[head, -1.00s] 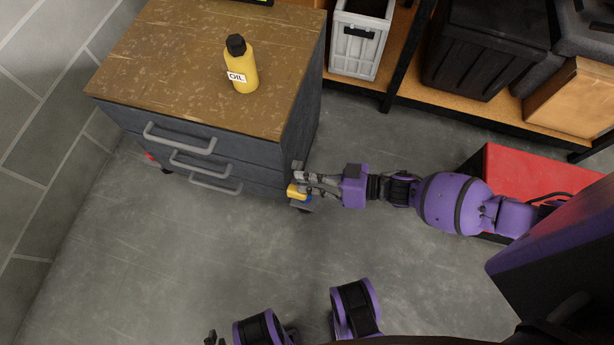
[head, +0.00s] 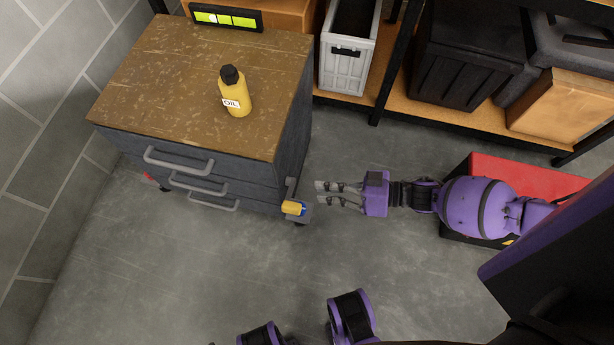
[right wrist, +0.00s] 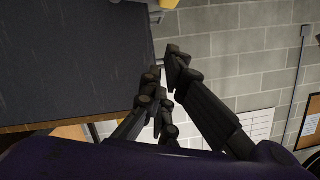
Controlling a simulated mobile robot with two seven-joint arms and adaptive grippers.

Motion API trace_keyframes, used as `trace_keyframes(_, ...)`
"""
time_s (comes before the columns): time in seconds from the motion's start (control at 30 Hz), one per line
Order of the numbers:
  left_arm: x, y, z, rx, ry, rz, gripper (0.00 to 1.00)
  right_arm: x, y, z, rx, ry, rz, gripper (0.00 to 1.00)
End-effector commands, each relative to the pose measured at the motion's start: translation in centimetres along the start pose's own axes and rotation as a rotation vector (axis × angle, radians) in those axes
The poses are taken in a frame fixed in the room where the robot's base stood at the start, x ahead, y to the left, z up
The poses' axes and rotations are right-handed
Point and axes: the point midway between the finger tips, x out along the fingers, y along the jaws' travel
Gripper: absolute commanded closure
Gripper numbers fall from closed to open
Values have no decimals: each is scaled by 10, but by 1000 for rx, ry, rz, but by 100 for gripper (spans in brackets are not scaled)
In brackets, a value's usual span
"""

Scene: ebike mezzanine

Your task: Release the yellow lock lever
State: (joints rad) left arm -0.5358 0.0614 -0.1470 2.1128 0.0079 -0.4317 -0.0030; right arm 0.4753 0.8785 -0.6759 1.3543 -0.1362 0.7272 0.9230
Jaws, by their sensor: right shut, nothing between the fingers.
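The yellow lock lever (head: 293,208) sits low at the front right corner of the dark grey drawer cabinet (head: 245,175), with a small blue part beside it. My right gripper (head: 320,194) is just right of the lever, apart from it, shut and empty, pointing toward the cabinet. In the right wrist view the fingers (right wrist: 170,75) are close together, and a yellow piece (right wrist: 168,4) shows at the top edge beside the dark cabinet side. My left gripper is not in view.
A yellow oil bottle (head: 235,92) stands on the worn cabinet top. A red box (head: 490,170) is under my right arm. A shelf (head: 455,125) with a grey crate (head: 345,65) and black bins stands behind. The floor in front of the cabinet is clear.

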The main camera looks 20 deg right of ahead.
Motion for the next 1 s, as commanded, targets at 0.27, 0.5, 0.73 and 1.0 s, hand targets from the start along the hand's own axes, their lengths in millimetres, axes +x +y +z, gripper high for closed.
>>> trace_keyframes(0.27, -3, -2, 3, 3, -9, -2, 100, -30, 0, 0, -1, 1, -1, 100)
trace_keyframes(0.5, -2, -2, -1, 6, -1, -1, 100, -32, 0, 0, -1, 1, -1, 100)
trace_keyframes(0.73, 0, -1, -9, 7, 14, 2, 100, -32, 0, -1, -1, 1, -1, 100)
trace_keyframes(1.0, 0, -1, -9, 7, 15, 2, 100, -31, 11, 7, -88, -37, 49, 100)
